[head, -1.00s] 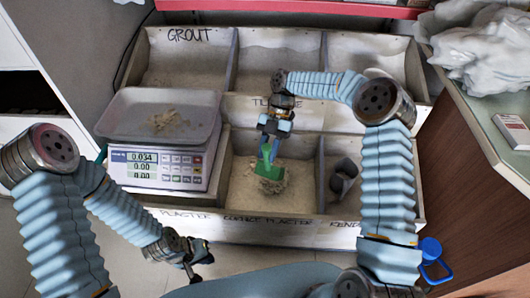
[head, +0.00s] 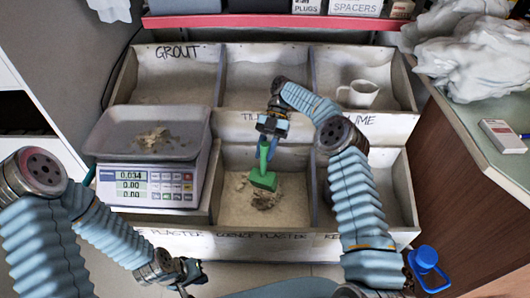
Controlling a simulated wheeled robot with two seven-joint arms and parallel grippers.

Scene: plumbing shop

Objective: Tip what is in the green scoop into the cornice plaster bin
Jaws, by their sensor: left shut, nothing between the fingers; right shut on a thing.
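The green scoop (head: 263,181) hangs from my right gripper (head: 268,140), which is shut on its handle. The scoop is tilted, bowl end down, over the front middle bin. That bin is the cornice plaster bin (head: 262,244), with its label on the front board. Pale, crumbly lumps (head: 265,200) lie in the bin just below the scoop. I cannot see into the bowl or tell whether any material is left in it. My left gripper (head: 190,278) is shut and empty, low in front of the bins.
A scale (head: 150,188) reading 0.034 holds a tray (head: 112,143) with crumbs, left of the bin. A white jug (head: 358,94) stands in the back right bin. My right arm partly covers the front right bin. A counter (head: 465,130) borders the right.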

